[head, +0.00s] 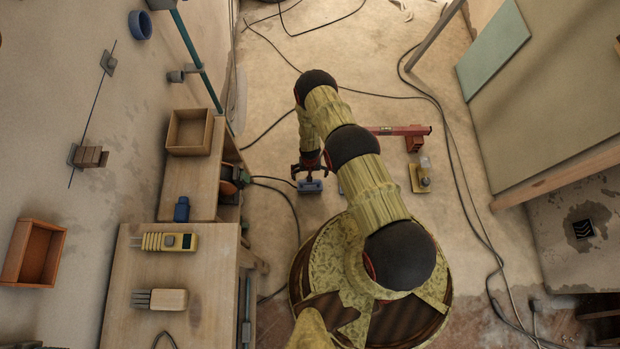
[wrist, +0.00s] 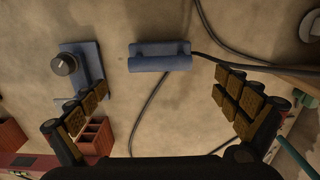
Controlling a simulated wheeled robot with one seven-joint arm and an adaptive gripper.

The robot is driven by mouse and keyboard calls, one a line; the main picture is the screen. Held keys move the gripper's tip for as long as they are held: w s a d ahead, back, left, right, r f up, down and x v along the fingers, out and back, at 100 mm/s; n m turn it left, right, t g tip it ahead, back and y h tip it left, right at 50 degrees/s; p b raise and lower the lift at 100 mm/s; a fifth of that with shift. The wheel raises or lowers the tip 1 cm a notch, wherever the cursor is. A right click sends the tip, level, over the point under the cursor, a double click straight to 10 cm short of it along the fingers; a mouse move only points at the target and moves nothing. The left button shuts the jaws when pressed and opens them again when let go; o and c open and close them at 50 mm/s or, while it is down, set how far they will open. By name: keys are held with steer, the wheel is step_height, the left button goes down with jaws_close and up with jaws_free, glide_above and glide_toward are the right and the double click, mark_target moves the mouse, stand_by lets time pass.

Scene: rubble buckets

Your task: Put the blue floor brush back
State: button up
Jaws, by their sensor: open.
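A blue block-shaped thing with a raised ridge, which I take for the blue floor brush (head: 311,187), lies on the floor; no bristles show. My gripper (head: 308,168) points down just above it. In the wrist view the blue floor brush (wrist: 160,56) lies ahead of and between the spread fingers of my gripper (wrist: 158,95), apart from both. The gripper is open and empty. A second blue piece, a flat plate with a dark round knob (wrist: 82,68), lies to its left in the wrist view. My arm mostly hides this plate in the head view.
A red tool (head: 400,131) and a yellow piece (head: 420,177) lie on the floor to the right. Black cables cross the floor. An open wooden box (head: 190,132) stands behind.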

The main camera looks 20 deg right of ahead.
steer(key=w+r+t, duration=0.1)
steer(key=w+r, duration=0.5)
steer(key=r, duration=0.7)
steer(key=w+r, duration=0.6)
steer(key=r, duration=0.6)
step_height(320, 180, up, 28)
steer(key=n+t, duration=0.1)
steer(key=n, duration=0.1)
steer(key=s+r+t, duration=0.1)
steer(key=s+r, duration=0.5)
steer(key=r, duration=0.6)
steer(key=s+r+t, duration=0.1)
steer(key=s+r, duration=0.6)
steer(key=r, duration=0.5)
steer(key=s+r, duration=0.4)
steer(key=s, duration=0.6)
steer(key=s+r+n+t, duration=0.1)
steer(key=s+r, duration=0.3)
steer(key=s, duration=0.7)
steer(key=shift+r+n+t+p, duration=0.25)
steer(key=shift+n+t+p, duration=0.05)
